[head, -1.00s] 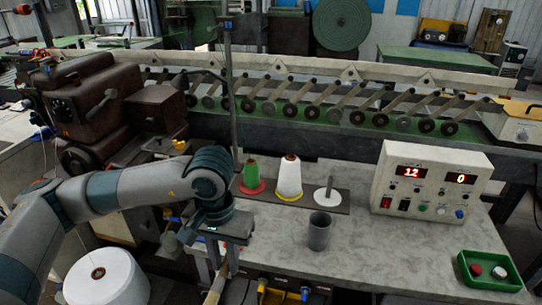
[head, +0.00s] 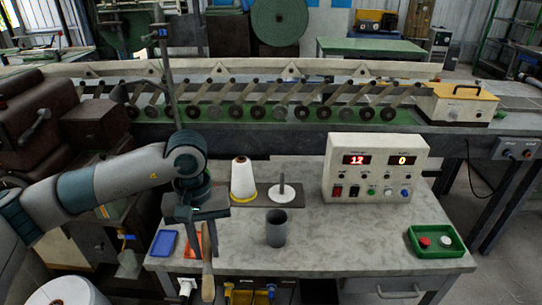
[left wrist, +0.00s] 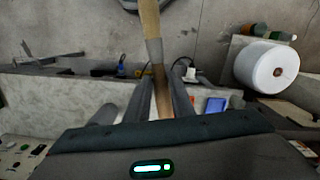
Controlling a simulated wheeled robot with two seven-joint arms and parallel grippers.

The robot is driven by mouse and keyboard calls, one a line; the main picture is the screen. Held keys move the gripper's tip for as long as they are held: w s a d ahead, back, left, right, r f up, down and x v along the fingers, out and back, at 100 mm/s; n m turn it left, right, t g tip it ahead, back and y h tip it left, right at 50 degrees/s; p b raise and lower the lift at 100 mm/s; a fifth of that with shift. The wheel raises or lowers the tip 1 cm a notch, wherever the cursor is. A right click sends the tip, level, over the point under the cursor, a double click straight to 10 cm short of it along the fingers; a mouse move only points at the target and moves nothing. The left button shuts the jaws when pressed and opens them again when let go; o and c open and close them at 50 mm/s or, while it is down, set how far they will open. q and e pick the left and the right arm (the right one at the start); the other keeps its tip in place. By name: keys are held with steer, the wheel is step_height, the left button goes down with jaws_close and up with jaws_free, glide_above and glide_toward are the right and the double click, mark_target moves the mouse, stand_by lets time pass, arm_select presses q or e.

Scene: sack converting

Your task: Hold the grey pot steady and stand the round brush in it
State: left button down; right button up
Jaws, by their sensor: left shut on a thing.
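The grey pot (head: 276,228) stands upright and empty-looking on the grey worktable, near its front edge. My left gripper (head: 196,228) is left of the pot and apart from it. It is shut on the round brush (head: 208,277), whose wooden length hangs down in front of the table edge. In the left wrist view the brush (left wrist: 150,22) shows a tan wooden part, a grey band and a brown part running between the fingers (left wrist: 160,100). I cannot make out bristles. My right gripper is in neither view.
A control box (head: 374,167) stands behind right of the pot. A white cone (head: 243,180) and a spindle plate (head: 282,193) stand behind it. A green tray (head: 436,242) with two buttons sits at right, a blue tray (head: 163,243) at left. The table right of the pot is clear.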

arm_select(q)
steer(key=w+d+r+n+h+p, duration=0.1)
steer(key=w+d+r+n+p, duration=0.1)
steer(key=w+d+r+n, duration=0.2)
steer(key=w+d+r+n+g+h+p, duration=0.1)
steer(key=w+d+r+n, duration=0.4)
steer(key=w+d, duration=0.5)
steer(key=w+r+h+p, duration=0.1)
steer(key=w+p, duration=0.1)
steer(key=w, duration=0.2)
steer(key=shift+w+r, duration=0.15)
steer(key=shift+r, duration=0.15)
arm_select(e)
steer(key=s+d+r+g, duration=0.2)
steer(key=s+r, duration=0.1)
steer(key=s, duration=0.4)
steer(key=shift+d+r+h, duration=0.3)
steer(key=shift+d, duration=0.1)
